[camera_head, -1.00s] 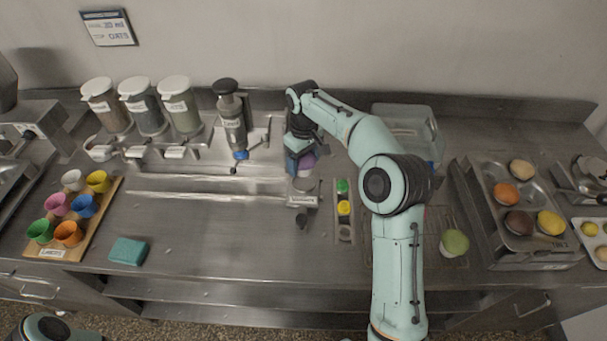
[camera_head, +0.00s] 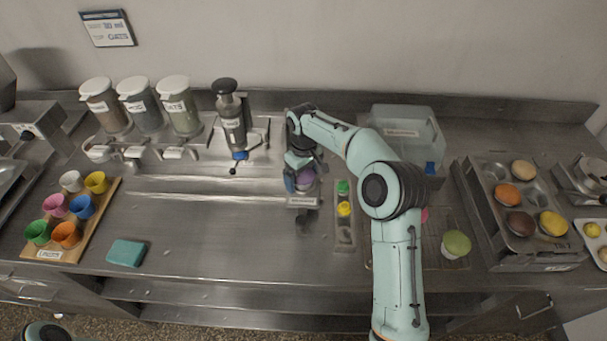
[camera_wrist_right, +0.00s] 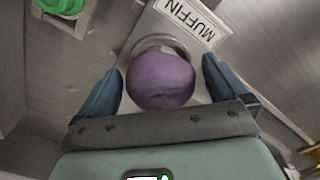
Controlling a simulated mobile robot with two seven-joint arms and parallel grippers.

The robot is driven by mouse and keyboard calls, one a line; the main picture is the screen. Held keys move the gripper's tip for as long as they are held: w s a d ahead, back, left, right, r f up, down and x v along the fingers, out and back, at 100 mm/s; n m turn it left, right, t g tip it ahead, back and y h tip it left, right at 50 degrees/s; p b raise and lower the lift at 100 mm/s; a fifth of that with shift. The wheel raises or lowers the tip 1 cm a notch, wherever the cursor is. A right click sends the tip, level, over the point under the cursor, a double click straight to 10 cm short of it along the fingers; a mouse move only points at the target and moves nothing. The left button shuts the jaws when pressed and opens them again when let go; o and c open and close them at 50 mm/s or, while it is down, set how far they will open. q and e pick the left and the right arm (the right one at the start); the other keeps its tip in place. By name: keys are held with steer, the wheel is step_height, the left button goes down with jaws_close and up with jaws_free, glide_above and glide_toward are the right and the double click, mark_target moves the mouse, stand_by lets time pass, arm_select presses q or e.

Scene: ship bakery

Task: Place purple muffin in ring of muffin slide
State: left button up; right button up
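The purple muffin (camera_head: 306,178) is at the muffin slide (camera_head: 303,202), partly hidden by my right gripper (camera_head: 303,172). In the right wrist view the muffin (camera_wrist_right: 160,80) sits at the slide's metal ring (camera_wrist_right: 160,42), whose far rim shows behind it. I cannot tell how deep it sits. My right gripper's fingers (camera_wrist_right: 162,88) stand on both sides of the muffin, with a narrow gap at each side, so it looks open. The slide's MUFFIN label (camera_wrist_right: 190,20) is beyond the ring. My left gripper is not in view.
A narrow tray with green and yellow buttons (camera_head: 344,210) is just right of the slide. A dispenser (camera_head: 231,125) stands behind left. A green muffin (camera_head: 455,244) is on a rack at right, near a muffin tin (camera_head: 495,235).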

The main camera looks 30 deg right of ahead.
steer(key=r+p, duration=0.1)
steer(key=r, duration=1)
steer(key=shift+w+p, duration=0.2)
steer(key=shift+p, duration=0.15)
steer(key=shift+r, duration=0.35)
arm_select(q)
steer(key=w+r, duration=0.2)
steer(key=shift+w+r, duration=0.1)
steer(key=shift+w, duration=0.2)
arm_select(e)
steer(key=shift+s+r, duration=0.2)
steer(key=shift+r, duration=0.1)
